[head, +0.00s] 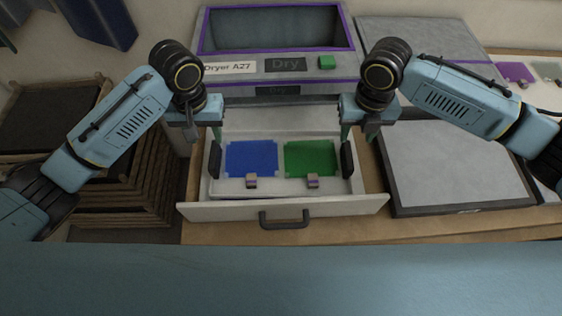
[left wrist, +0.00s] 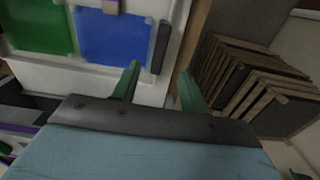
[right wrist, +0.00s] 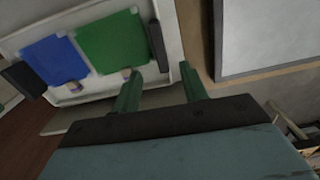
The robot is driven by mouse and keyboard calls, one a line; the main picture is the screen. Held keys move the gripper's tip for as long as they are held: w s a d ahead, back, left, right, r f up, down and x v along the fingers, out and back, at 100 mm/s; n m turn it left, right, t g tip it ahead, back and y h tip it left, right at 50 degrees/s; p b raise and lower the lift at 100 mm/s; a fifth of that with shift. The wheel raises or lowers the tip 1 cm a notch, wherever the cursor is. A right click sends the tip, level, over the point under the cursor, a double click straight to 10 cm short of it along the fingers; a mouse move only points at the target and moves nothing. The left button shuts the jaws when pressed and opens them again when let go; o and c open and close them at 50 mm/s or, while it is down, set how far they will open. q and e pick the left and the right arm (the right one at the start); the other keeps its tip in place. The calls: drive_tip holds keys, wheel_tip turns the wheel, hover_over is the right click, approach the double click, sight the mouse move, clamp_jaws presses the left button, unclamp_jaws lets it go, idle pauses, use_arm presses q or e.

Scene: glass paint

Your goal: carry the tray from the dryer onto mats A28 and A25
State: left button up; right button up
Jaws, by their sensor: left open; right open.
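The pale tray (head: 282,188) sits in the pulled-out drawer of the dryer (head: 270,35), labelled Dryer A27. It bears a blue panel (head: 251,159) and a green panel (head: 309,158). A black grip stands at its left end (head: 214,160) and its right end (head: 347,158). My left gripper (head: 204,136) is open and empty above the left grip, which also shows in the left wrist view (left wrist: 160,47). My right gripper (head: 358,136) is open and empty above the right grip, also in the right wrist view (right wrist: 156,42). No A28 or A25 label is readable.
The drawer front (head: 340,206) has a dark handle (head: 284,219). A large grey slab with a dark edge (head: 440,160) lies right of the drawer. Wooden frames (head: 125,195) are stacked at left. A pale sheet with coloured patches (head: 540,72) lies at far right.

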sight(213, 154)
use_arm(q)
wheel_tip(213, 154, down, 10)
drive_tip(key=shift+r, duration=0.1)
use_arm(e)
wheel_tip(213, 154, down, 10)
drive_tip(key=shift+r, duration=0.1)
use_arm(q)
clamp_jaws()
use_arm(e)
clamp_jaws()
use_arm(q)
drive_tip(key=shift+w, duration=0.1)
use_arm(e)
drive_tip(key=shift+w, duration=0.1)
